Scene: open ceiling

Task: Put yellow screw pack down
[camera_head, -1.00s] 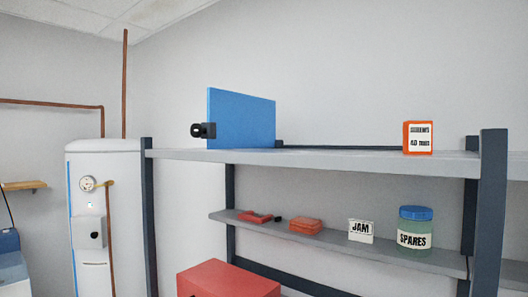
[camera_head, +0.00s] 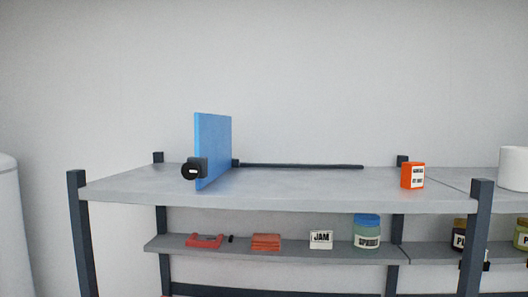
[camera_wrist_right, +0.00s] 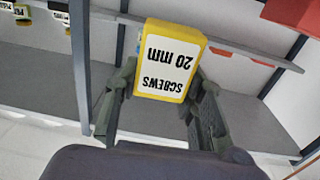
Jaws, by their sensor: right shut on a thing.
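The yellow screw pack (camera_wrist_right: 172,62) has a white label reading "SCREWS 20 mm", upside down in the right wrist view. My right gripper (camera_wrist_right: 160,82) is shut on it, with one finger on each side. The pack is held in front of the grey shelving, and I cannot tell that it touches any surface. Neither the pack nor my grippers show in the head view.
The upper shelf (camera_head: 290,187) bears a blue upright panel (camera_head: 213,148) with a black fitting, an orange screw box (camera_head: 413,176) and a white cylinder (camera_head: 514,168). The lower shelf (camera_head: 285,252) holds red items and jars.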

